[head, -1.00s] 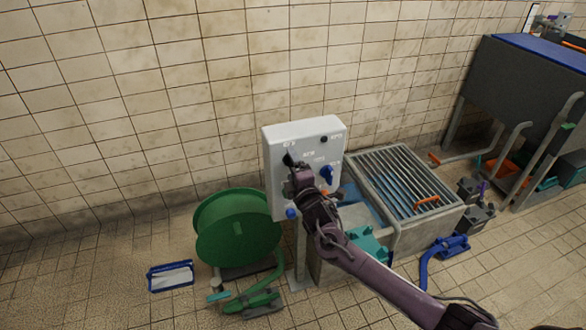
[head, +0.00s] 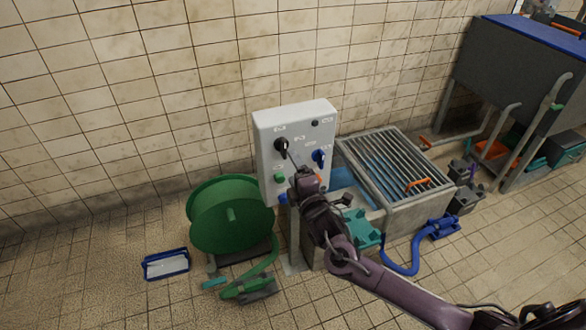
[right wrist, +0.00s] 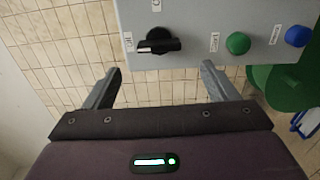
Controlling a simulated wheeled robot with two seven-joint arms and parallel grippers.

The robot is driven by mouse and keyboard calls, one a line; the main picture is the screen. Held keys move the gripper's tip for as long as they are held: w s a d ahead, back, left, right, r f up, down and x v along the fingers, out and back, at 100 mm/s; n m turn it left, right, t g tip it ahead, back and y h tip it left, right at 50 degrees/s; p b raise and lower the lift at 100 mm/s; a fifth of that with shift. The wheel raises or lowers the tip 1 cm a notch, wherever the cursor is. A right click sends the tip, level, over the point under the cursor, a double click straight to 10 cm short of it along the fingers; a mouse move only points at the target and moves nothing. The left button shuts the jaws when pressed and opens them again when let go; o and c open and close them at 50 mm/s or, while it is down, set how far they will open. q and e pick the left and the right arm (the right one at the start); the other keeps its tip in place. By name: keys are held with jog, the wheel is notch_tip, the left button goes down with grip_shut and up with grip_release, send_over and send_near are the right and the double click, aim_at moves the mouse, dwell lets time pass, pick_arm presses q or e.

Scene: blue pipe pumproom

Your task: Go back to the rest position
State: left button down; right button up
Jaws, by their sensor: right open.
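My right gripper (head: 298,170) is in front of the grey control panel (head: 297,112), its arm coming in from the lower right. In the right wrist view, its two fingers (right wrist: 162,85) are spread with nothing between them. The panel's black knob (head: 281,146) is just above and left of the gripper in the head view. In the right wrist view the black knob (right wrist: 158,41) lies beyond the fingertips, apart from them. My left gripper is not in view.
The panel also has a blue knob (head: 319,157), a green button (head: 279,178) and a blue button (head: 283,198). A green hose reel (head: 230,213) stands to the left, a grated basin (head: 397,165) to the right. A blue tray (head: 166,264) lies on open floor.

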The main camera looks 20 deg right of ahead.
jog(key=s+d+f+m+g+h+p, duration=0.1)
jog(key=s+d+f+m+g, duration=0.15)
jog(key=s+f, duration=0.6)
jog(key=s+d+f+m+g+p, duration=0.1)
jog(key=s+d+f+m+g, duration=0.15)
jog(key=f, duration=1.15)
jog(key=s+d+f+m+g+h+p, duration=0.15)
jog(key=s+f+m+g, duration=0.35)
jog(key=f, duration=0.6)
jog(key=s+a+f+m+g, duration=0.1)
jog(key=s+f, duration=0.4)
jog(key=s, duration=0.7)
jog(key=s+a+f+m+g+y, duration=0.1)
jog(key=s+f+m+g, duration=0.2)
jog(key=s, duration=0.9)
jog(key=s+a+f+m+g+y, duration=0.1)
jog(key=s+f+m+g, duration=0.1)
jog(key=s+f, duration=0.5)
jog(key=s+g, duration=0.1)
jog(key=s, duration=0.4)
jog(key=shift+a+p, duration=0.35)
jog(key=shift+a, duration=0.05)
